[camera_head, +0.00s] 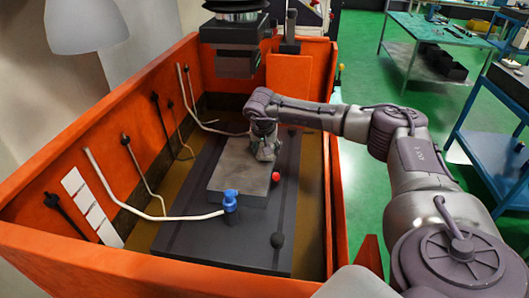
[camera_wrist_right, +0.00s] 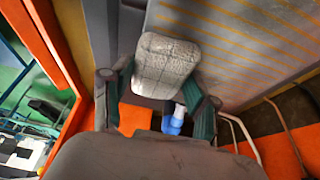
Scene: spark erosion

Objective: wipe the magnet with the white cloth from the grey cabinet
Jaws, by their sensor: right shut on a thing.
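The magnet (camera_head: 238,178) is a flat grey block on the dark bed inside the orange tank. In the right wrist view, its broad face (camera_wrist_right: 240,55) shows faint yellow-orange stripes. My right gripper (camera_head: 264,150) is low over the magnet's far right part. The white cloth (camera_wrist_right: 167,66), a rumpled pad, is held between the fingers of the right gripper (camera_wrist_right: 158,95). The cloth overlaps the magnet's face in that view; I cannot tell whether they touch. In the head view the gripper largely hides the cloth. My left gripper is in neither view.
The orange tank wall (camera_head: 60,130) surrounds the bed. A blue-capped nozzle (camera_head: 230,200) with a white hose stands at the magnet's near edge. A red knob (camera_head: 276,177) sits to its right. A dark machine head (camera_head: 236,45) hangs behind. Blue-framed tables (camera_head: 430,40) stand outside.

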